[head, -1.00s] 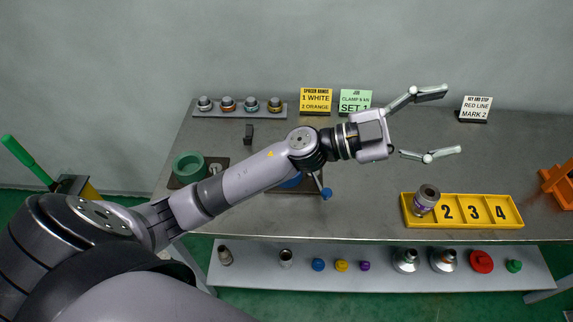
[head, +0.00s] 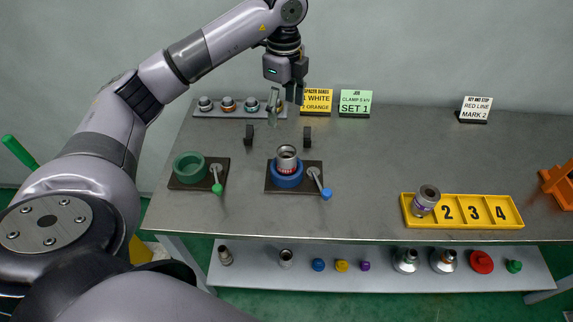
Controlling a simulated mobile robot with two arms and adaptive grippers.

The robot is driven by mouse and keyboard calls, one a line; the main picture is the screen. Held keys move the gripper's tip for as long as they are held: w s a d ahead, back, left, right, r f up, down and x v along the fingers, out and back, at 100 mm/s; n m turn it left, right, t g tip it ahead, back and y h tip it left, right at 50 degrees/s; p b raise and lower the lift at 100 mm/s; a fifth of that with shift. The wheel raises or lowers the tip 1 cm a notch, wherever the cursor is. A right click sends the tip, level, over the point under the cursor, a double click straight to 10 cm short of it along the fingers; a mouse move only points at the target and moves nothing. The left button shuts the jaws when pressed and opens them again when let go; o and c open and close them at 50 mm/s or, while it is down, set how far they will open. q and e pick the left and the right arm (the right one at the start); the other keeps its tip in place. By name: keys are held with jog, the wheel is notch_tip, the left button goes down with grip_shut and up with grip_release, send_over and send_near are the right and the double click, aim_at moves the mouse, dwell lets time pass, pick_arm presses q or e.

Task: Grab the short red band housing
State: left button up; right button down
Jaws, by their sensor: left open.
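A short grey metal housing with a red band (head: 287,160) stands upright in the blue round vise (head: 287,181), which sits on a dark base plate with a blue-tipped handle. My left gripper (head: 284,112) points down, open and empty, above and behind the housing and apart from it. It hangs in front of the back rack's right end and partly covers the last ring there. My right gripper is not in view.
A green vise (head: 190,167) stands to the left. Two dark upright blocks (head: 249,135) (head: 307,136) stand behind the vises. A yellow numbered tray (head: 462,224) at the front right holds a purple-banded housing (head: 426,201). A lower shelf (head: 380,283) carries several parts. The table's middle right is clear.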

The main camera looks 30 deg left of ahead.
pick_arm(q)
jog(key=p, duration=0.3)
send_over(286, 156)
jog(key=f, duration=1.1)
jog(key=shift+s+d+f, duration=0.15)
jog(key=shift+s+f, duration=0.15)
jog(key=shift+s, duration=0.1)
jog(key=f, duration=0.2)
jog(key=f+p, duration=0.1)
jog(key=f, duration=0.2)
jog(key=shift+d+p, duration=0.2)
jog(key=shift+p, duration=0.1)
jog(key=shift+f, duration=0.2)
jog(key=shift+c, duration=0.4)
jog(key=shift+w+r, duration=0.1)
grip_shut()
